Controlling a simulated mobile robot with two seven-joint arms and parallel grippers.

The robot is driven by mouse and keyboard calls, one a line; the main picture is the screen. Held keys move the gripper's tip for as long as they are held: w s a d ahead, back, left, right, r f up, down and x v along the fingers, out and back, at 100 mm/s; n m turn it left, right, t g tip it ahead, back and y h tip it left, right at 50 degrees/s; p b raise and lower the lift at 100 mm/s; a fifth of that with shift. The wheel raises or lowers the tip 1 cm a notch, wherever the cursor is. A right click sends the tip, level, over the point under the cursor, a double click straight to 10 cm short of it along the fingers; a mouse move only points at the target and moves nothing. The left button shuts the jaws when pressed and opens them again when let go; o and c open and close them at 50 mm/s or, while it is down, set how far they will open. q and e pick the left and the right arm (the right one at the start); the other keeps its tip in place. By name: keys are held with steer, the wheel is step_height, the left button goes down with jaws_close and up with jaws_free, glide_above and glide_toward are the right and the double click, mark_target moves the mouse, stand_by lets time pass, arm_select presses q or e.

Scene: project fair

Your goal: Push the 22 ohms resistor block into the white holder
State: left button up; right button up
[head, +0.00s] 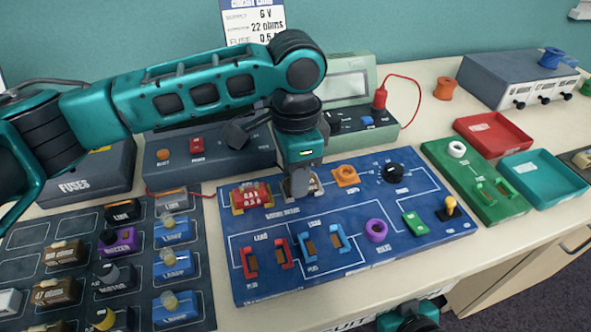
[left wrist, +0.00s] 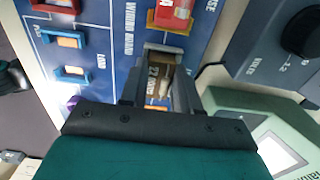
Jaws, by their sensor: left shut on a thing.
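The blue circuit board (head: 300,225) lies on the table. My left gripper (head: 299,190) points down at its back edge, over the white holder (head: 316,184), which it partly hides. In the left wrist view the gripper (left wrist: 158,92) is shut on the brown 22 ohms resistor block (left wrist: 160,78). The block is between the fingers, at the white holder (left wrist: 175,51). I cannot tell how deep the block sits in it.
A red fuse block (head: 251,192) stands in a yellow holder just left of the gripper. An orange holder (head: 346,176) is to the right. A grey power box (head: 165,172) and a green meter (head: 350,95) stand behind. A dark block tray (head: 90,235) lies left.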

arm_select(q)
steer(key=o, duration=1.6)
